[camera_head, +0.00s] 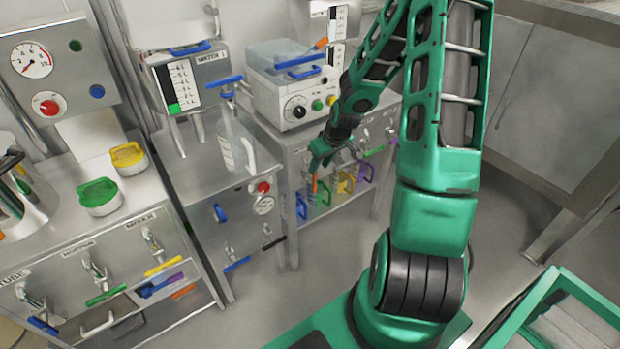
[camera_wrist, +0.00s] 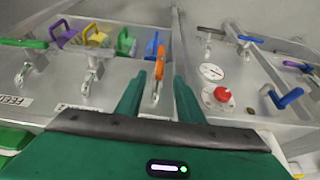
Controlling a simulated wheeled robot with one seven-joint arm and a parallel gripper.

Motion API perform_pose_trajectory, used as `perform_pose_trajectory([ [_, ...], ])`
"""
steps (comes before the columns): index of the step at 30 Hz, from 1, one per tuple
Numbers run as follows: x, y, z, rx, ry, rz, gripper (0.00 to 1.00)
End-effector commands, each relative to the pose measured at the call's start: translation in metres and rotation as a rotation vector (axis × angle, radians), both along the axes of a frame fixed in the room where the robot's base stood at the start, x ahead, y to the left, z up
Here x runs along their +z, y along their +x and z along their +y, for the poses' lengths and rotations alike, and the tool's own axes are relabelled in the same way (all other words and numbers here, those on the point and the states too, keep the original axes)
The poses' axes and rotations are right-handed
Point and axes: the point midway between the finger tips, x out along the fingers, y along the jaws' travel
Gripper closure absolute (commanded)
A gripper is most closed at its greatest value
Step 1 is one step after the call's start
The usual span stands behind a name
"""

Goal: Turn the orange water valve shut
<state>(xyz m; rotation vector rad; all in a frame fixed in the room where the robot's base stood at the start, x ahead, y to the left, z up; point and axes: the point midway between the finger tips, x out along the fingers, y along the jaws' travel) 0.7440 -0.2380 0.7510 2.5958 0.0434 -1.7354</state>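The orange valve handle (camera_wrist: 160,62) stands roughly in line with the view between my finger tips in the wrist view, with its metal valve body (camera_wrist: 156,92) between the fingers. My gripper (camera_wrist: 158,77) is open, one finger on each side of the valve. I cannot tell whether either finger touches it. In the head view the orange handle (camera_head: 314,186) shows just below my gripper (camera_head: 320,158), at the front of the middle bench. My gripper partly hides the valve body there.
A green lever (camera_wrist: 22,43) is on the same panel. The neighbouring panel has a gauge (camera_wrist: 211,72), a red knob (camera_wrist: 222,95) and a blue handle (camera_wrist: 290,98). Open floor (camera_head: 350,235) lies in front.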

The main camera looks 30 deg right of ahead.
Motion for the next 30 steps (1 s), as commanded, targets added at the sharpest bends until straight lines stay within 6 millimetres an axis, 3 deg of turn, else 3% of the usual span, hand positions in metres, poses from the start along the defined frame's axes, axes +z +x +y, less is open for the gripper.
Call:
perform_pose_trajectory([
  [15,-0.062,0.025,0.0,-0.001,0.002,0.0,0.66],
  [30,-0.074,0.03,0.0,-0.001,-0.001,0.0,0.66],
])
